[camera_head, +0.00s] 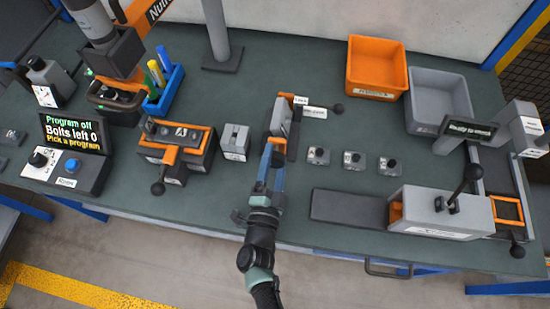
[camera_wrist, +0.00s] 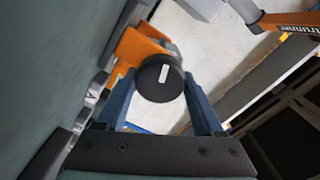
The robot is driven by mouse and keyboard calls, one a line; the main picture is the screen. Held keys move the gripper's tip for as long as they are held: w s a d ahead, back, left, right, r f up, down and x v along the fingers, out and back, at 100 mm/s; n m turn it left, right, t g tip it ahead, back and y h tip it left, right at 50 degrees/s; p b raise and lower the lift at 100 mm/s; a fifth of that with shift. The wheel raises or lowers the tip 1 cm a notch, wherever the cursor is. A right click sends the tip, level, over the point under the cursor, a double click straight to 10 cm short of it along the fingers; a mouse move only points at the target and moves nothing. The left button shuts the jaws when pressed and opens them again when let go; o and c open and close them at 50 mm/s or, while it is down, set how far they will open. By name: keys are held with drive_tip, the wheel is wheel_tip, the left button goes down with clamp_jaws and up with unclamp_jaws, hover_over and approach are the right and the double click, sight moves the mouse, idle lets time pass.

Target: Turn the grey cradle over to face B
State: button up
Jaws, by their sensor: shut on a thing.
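The grey cradle (camera_head: 282,117) stands in an orange and dark frame at the middle of the bench. It looks steeply tilted, and its face letter cannot be read in the head view. My gripper (camera_head: 272,160) reaches to its near end. In the wrist view, the two blue fingers of my gripper (camera_wrist: 160,95) are shut on a round black knob (camera_wrist: 160,78) with a white mark. Orange metal (camera_wrist: 135,45) shows behind the knob, and a grey part marked A (camera_wrist: 91,97) shows at the left. Face B is not visible.
A black-knobbed lever (camera_head: 337,107) sticks out to the right of the cradle, beside a "Lock" label (camera_head: 301,100). An orange-clamped fixture marked A (camera_head: 180,134) and a small grey block (camera_head: 235,142) stand to the left. Three small knobs (camera_head: 353,160) sit at the right.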

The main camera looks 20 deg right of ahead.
drive_tip(key=o, duration=1.4)
drive_tip(key=shift+s, duration=0.1)
drive_tip(key=b+v, duration=0.1)
drive_tip(key=v, duration=1.2)
